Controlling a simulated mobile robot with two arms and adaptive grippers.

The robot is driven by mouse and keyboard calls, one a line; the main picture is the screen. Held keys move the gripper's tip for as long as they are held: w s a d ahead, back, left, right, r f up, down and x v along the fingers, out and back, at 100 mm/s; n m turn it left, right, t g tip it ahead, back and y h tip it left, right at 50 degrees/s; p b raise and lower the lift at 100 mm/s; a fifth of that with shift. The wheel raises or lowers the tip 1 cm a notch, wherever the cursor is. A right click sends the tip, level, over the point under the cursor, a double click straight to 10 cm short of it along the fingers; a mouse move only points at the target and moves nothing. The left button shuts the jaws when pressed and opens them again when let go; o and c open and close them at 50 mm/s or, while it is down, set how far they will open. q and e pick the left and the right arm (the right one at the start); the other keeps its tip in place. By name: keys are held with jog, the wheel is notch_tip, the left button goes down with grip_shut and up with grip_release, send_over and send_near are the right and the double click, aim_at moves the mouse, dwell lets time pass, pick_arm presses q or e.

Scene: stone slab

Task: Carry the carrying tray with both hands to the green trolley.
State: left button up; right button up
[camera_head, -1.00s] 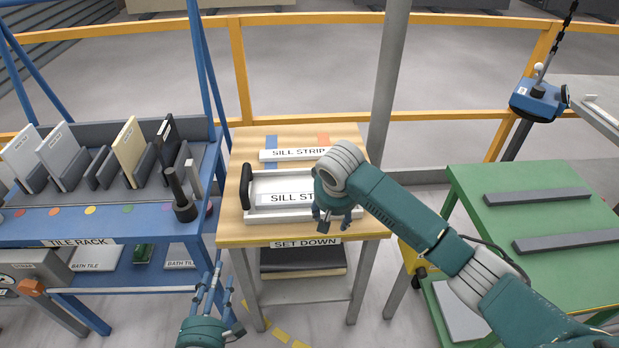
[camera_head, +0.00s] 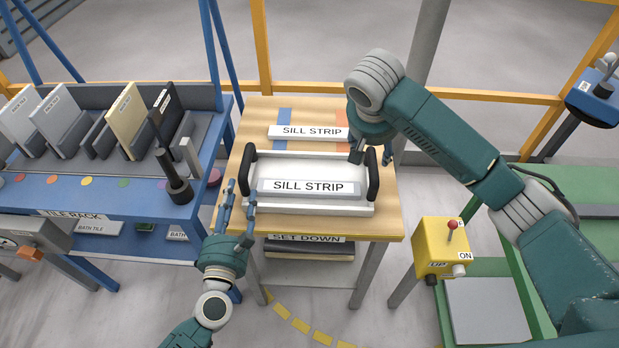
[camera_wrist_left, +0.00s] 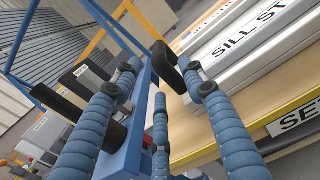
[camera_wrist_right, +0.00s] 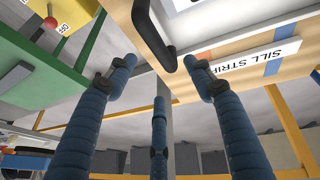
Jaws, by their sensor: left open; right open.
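The carrying tray (camera_head: 310,208) is white with a black handle at each end, and lies on the wooden set-down table (camera_head: 225,232). A strip labelled SILL STRIP (camera_head: 309,187) is in it. My left gripper (camera_head: 238,205) is open and empty by the tray's left handle (camera_head: 248,170); that handle shows close to the fingers in the left wrist view (camera_wrist_left: 166,66). My right gripper (camera_head: 373,150) is open near the right handle (camera_head: 373,174), which shows beyond its fingers in the right wrist view (camera_wrist_right: 155,35). The green trolley (camera_head: 495,285) stands at the right, partly hidden by my right arm.
A blue tile rack (camera_head: 70,194) with upright tiles stands close on the left. Another sill strip (camera_head: 308,132) lies behind the tray. A yellow control box (camera_head: 440,250) with a red-knobbed lever stands between table and trolley. A yellow railing (camera_head: 310,90) runs behind.

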aim_at(246, 166)
pick_arm(q)
jog(key=w, duration=0.7)
jog(key=w+d, duration=0.1)
jog(key=w, duration=0.2)
jog(key=shift+w, duration=0.15)
pick_arm(e)
jog(key=x, duration=1)
jog(key=shift+w+f, duration=0.1)
